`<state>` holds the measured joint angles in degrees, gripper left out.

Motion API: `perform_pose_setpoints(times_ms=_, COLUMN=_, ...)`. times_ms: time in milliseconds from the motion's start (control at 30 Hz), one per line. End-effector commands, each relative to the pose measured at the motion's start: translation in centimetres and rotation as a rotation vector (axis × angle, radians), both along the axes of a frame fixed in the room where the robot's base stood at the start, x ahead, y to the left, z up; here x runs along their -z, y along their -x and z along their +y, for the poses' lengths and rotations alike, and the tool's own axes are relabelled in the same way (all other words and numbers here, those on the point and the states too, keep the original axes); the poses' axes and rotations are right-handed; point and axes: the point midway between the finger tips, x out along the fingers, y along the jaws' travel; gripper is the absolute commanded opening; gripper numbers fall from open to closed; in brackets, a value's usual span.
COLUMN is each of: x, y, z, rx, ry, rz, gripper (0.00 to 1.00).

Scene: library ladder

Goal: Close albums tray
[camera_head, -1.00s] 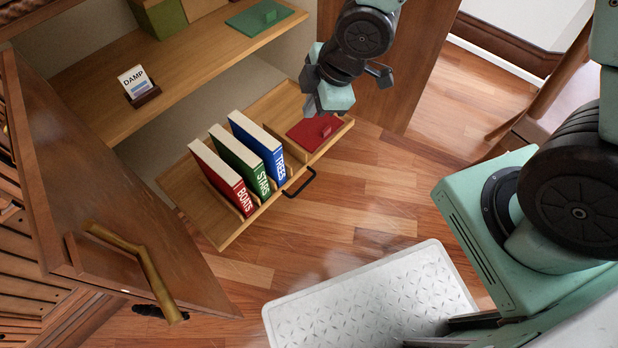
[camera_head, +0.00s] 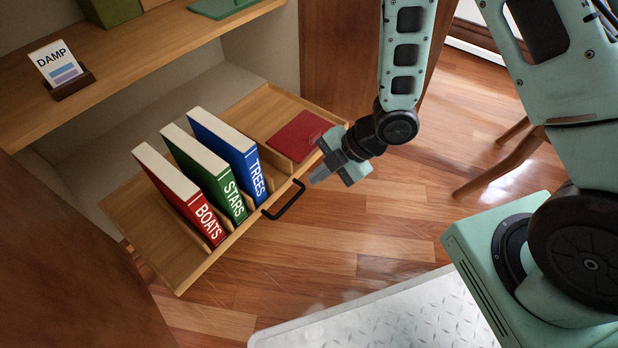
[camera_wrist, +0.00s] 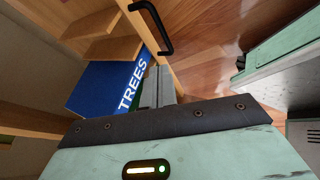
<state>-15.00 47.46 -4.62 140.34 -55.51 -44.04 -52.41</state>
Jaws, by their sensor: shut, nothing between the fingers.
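The albums tray (camera_head: 150,237) is a pale wooden pull-out shelf standing out from the cabinet. Three albums stand upright in its slots: red BOATS (camera_head: 180,193), green STARS (camera_head: 205,172) and blue TREES (camera_head: 231,151). The black bar handle (camera_head: 284,203) is on its front edge and also shows in the wrist view (camera_wrist: 160,28). My gripper (camera_head: 319,172) is shut and empty, just outside the tray's front edge, to the right of the handle. In the wrist view its fingers (camera_wrist: 158,86) appear beside TREES (camera_wrist: 100,85); contact with the tray cannot be told.
A flat red item (camera_head: 297,134) lies at the tray's right end. A DAMP card (camera_head: 55,64) stands on the shelf (camera_head: 150,60) above. A brown door panel (camera_head: 75,270) is at lower left. A white textured step (camera_head: 400,315) is below. Wooden floor lies open before the tray.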

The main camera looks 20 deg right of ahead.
Motion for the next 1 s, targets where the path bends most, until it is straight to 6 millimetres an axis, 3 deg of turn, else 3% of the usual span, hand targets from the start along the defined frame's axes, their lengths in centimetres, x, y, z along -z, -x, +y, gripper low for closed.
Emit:
perform_pose_setpoints(times_ms=200, x=4.2, y=-0.7, z=2.6, rx=-0.002, ry=0.0, rz=0.001, gripper=0.0)
perform_pose_setpoints(times_ms=433, x=7.6, y=-1.6, z=5.2, rx=-0.001, ry=0.0, rz=-0.001, gripper=0.0)
perform_pose_setpoints(times_ms=700, x=6.9, y=-4.5, z=6.8, rx=0.003, ry=-0.001, rz=-0.001, gripper=0.0)
perform_pose_setpoints(times_ms=1000, x=6.7, y=-4.8, z=7.1, rx=0.004, ry=0.001, rz=0.002, gripper=0.0)
